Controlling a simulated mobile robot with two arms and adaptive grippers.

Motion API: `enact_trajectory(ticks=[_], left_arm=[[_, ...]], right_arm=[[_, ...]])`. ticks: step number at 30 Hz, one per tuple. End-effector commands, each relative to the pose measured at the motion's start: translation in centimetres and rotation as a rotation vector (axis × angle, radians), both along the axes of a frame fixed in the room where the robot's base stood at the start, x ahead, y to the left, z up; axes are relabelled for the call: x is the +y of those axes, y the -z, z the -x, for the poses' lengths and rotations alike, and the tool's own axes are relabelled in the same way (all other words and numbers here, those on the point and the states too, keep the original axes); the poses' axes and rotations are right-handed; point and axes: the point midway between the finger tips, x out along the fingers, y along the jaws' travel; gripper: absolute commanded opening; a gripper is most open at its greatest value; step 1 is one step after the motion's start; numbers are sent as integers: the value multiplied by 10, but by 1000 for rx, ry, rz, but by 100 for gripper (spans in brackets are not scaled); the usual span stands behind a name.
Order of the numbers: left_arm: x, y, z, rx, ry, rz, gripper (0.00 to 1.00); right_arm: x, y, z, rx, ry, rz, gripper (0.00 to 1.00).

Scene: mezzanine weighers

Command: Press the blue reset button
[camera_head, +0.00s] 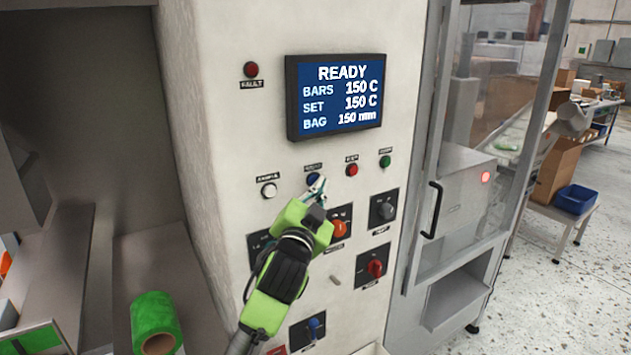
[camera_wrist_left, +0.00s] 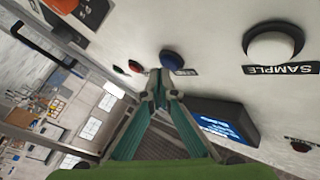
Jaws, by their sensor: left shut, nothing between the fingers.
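The blue reset button (camera_head: 313,178) is on the machine's pale front panel, in a row of buttons below the screen. In the head view my left gripper (camera_head: 318,186) covers its lower part. In the left wrist view the blue button (camera_wrist_left: 171,60) shows just beyond the tips of my left gripper (camera_wrist_left: 157,84). The fingers are shut together with nothing between them. The tips are very close to the button; I cannot tell whether they touch it. My right gripper is in neither view.
The screen (camera_head: 336,95) reads READY. A white button (camera_head: 269,190) is left of the blue one; red (camera_head: 352,170) and green (camera_head: 385,161) buttons are right. Rotary knobs sit below, including a red one (camera_head: 375,268). A glazed cabinet door with a black handle (camera_head: 433,209) stands at right.

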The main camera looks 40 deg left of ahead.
Motion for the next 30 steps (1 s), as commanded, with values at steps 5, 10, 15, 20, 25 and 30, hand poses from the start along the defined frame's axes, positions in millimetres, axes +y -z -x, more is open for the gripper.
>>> enact_trajectory(ticks=[5,10,15,20,25,30], left_arm=[[-6,0,3,0,1,2,0],[-6,0,3,0,1,1,0],[-11,1,4,0,2,1,0],[-26,0,10,0,3,3,0],[-42,1,16,1,4,3,0],[-52,0,21,0,2,2,0]], right_arm=[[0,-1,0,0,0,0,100],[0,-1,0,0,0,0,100],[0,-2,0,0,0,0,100],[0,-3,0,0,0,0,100],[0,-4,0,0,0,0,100],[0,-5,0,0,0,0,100]])
